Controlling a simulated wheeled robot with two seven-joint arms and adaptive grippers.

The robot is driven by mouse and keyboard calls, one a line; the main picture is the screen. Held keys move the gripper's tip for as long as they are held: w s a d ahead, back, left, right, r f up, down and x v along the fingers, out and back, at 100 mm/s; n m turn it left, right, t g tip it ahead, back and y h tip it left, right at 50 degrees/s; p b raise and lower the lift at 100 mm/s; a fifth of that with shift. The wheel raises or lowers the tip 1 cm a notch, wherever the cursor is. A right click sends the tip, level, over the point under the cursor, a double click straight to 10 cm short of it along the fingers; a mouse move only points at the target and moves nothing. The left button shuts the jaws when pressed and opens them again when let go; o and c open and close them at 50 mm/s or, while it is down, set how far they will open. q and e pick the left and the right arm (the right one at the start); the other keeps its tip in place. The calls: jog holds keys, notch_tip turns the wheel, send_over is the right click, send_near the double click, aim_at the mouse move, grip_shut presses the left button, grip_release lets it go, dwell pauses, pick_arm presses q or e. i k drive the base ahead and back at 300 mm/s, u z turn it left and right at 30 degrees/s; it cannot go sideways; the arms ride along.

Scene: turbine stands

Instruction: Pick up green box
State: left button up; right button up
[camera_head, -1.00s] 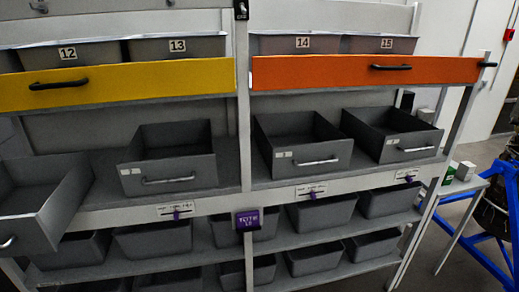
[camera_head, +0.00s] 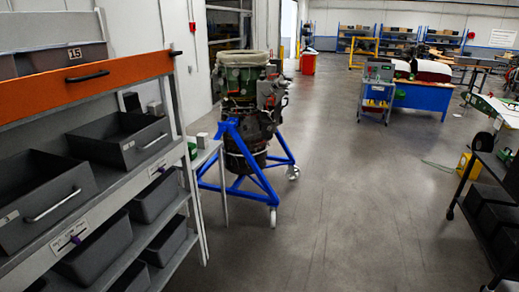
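A small green box (camera_head: 192,150) sits on a narrow grey side table (camera_head: 208,156) just past the right end of the shelf rack. It is small in the picture and partly hidden by the rack's edge. A small white box (camera_head: 202,139) stands next to it. Neither of my grippers shows in the head view.
The rack with grey drawers (camera_head: 120,138) and an orange front (camera_head: 90,84) fills the left side. A turbine on a blue wheeled stand (camera_head: 233,172) is behind the side table. A dark cart (camera_head: 487,190) is at right. Open grey floor (camera_head: 345,215) lies between.

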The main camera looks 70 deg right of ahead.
aim_at(191, 147)
jog(key=z, duration=1.9)
